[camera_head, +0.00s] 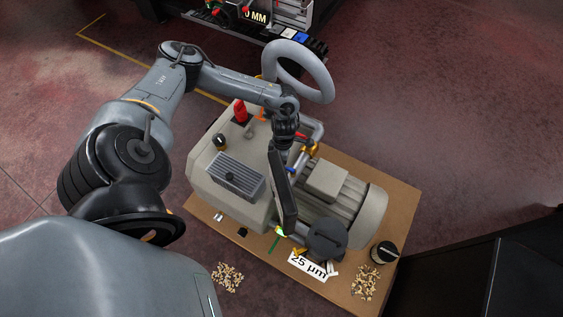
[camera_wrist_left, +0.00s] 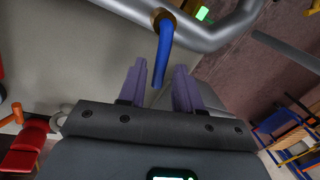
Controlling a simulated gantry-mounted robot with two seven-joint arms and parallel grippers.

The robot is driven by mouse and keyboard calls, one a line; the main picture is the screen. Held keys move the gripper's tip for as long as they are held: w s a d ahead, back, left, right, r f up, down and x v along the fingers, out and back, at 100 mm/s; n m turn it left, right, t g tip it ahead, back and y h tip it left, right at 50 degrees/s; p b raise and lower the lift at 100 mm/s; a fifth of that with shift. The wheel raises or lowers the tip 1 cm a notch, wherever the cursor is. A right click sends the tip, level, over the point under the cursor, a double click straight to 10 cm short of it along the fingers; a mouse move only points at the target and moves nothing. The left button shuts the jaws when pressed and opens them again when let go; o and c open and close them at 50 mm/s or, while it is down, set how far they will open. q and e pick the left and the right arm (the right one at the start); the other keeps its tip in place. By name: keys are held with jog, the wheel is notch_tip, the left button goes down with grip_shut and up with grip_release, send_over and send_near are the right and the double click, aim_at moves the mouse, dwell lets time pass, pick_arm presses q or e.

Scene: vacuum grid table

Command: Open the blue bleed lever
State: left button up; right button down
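The blue bleed lever (camera_wrist_left: 164,50) hangs from a brass fitting (camera_wrist_left: 160,17) on a silver pipe (camera_wrist_left: 215,28) in the left wrist view. My left gripper (camera_wrist_left: 160,68) is open. Its two purple fingers stand apart, and the lever's free end reaches toward the gap between them. I cannot tell whether either finger touches it. In the head view my left arm reaches over the beige pump (camera_head: 206,170), and its dark hand hides much of the lever area. Only a small blue patch (camera_head: 291,169) shows beside it. My right gripper is in neither view.
A red handle (camera_head: 240,111) and an orange part (camera_head: 262,115) stand on the pump near my arm. A grey ring-shaped hose (camera_head: 318,78) rises behind.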

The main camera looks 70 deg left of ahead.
pick_arm(q)
jog(key=shift+o, duration=0.3)
notch_tip(320, 180, up, 11)
jog(key=w+a+p, duration=0.1)
jog(key=shift+a+f, duration=0.2)
jog(key=shift+a, duration=0.2)
jog(key=shift+w, duration=0.1)
